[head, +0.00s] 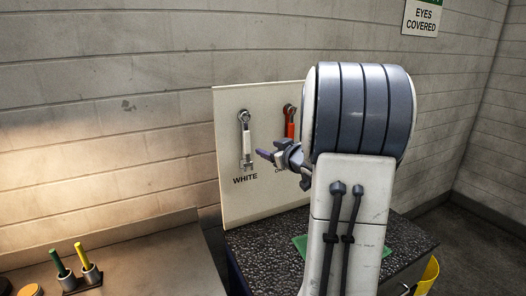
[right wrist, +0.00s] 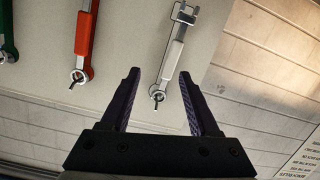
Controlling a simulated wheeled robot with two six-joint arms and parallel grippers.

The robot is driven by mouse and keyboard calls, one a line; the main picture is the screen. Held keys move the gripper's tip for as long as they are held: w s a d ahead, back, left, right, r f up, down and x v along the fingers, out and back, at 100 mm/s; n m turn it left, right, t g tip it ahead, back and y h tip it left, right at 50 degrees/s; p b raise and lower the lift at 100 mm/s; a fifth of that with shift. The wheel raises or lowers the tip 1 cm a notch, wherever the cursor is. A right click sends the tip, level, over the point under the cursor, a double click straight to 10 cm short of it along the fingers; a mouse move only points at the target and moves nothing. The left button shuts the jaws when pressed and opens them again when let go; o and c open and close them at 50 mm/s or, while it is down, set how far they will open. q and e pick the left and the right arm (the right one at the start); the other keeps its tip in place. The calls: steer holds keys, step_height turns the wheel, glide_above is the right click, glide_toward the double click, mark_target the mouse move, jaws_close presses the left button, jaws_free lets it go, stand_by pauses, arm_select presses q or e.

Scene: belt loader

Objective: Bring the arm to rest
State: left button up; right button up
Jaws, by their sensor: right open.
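My right arm reaches across the right half of the head view and hides part of the tool board (head: 225,150). My right gripper (head: 262,156) is in front of the board, near the lower end of the white-handled wrench (head: 247,140). In the right wrist view the right gripper (right wrist: 158,75) is open, with nothing between its fingers. My left gripper is not in view.
A red-handled wrench (head: 290,122) hangs beside the white one; a green-handled tool (right wrist: 8,30) shows in the right wrist view. Below the board is a dark speckled counter (head: 262,262) with a green mat (head: 300,243). A yellow bin (head: 428,275) stands at right.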

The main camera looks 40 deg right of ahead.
steer(key=a+f+n+g+y+b, duration=0.15)
steer(key=a+f, duration=0.35)
steer(key=a, duration=0.7)
steer(key=a+f+g+y+b, duration=0.1)
steer(key=a+f+g, duration=0.25)
steer(key=a, duration=0.85)
steer(key=s+a+f+n+g+y, duration=0.1)
steer(key=s+a+f+n+g, duration=0.2)
steer(key=s+a, duration=0.5)
steer(key=s+a+f+n+g+y, duration=0.1)
steer(key=s+a+f+g, duration=0.2)
steer(key=s+a+f, duration=0.45)
steer(key=s+a+n+g+b, duration=0.1)
steer(key=s+a+g, duration=0.3)
steer(key=s, duration=0.9)
steer(key=shift+s+f+n, duration=0.2)
steer(key=shift+s+n, duration=0.05)
steer(key=shift+n, duration=0.4)
steer(key=shift+a, duration=0.1)
